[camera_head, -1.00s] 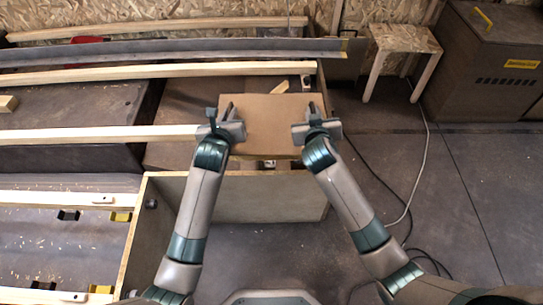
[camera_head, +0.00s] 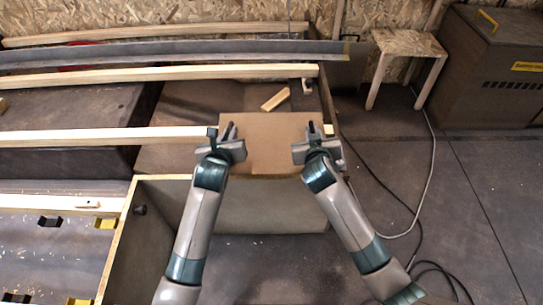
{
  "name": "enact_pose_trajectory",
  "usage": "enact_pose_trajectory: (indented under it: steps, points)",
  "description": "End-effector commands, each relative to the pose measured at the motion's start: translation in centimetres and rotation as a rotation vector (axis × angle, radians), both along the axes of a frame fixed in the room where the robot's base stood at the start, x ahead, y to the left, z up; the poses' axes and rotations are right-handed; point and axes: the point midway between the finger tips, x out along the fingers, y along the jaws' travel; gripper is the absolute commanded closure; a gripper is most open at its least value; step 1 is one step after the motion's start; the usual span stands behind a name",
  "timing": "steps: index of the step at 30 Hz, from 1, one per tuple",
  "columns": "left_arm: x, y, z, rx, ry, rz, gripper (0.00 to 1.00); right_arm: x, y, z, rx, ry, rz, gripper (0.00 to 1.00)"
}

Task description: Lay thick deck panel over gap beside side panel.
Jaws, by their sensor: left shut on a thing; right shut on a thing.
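The thick deck panel (camera_head: 270,143) is a flat tan board in the middle of the head view. My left gripper (camera_head: 225,140) is shut on its left edge. My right gripper (camera_head: 313,143) is shut on its right edge. The panel looks roughly level above the far part of the box-like frame. A pale side panel (camera_head: 265,207) stands upright below and nearer than the deck panel. The gap under the deck panel is mostly hidden by it, and I cannot tell whether the panel touches anything below.
A long wooden rail (camera_head: 110,137) ends close to my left gripper. Another rail (camera_head: 160,75) crosses behind the panel, with a small wood block (camera_head: 275,99) lying before it. A stool (camera_head: 407,55) and a brown cabinet (camera_head: 490,65) stand at the right. Cables lie on the floor.

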Motion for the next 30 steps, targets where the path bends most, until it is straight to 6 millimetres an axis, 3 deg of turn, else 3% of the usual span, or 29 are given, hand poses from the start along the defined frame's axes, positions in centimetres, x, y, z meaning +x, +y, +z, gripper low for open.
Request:
enact_pose_trajectory:
  steps: [19, 30]
  points:
    - [0.1, 0.2, 0.0, 0.002, -0.007, 0.003, 1.00, 0.1, -0.3, 0.0, -0.002, -0.006, -0.004, 1.00]
    - [0.1, 0.2, 1.8, 0.002, -0.007, 0.003, 1.00, 0.1, -0.2, 1.8, -0.002, -0.006, -0.004, 1.00]
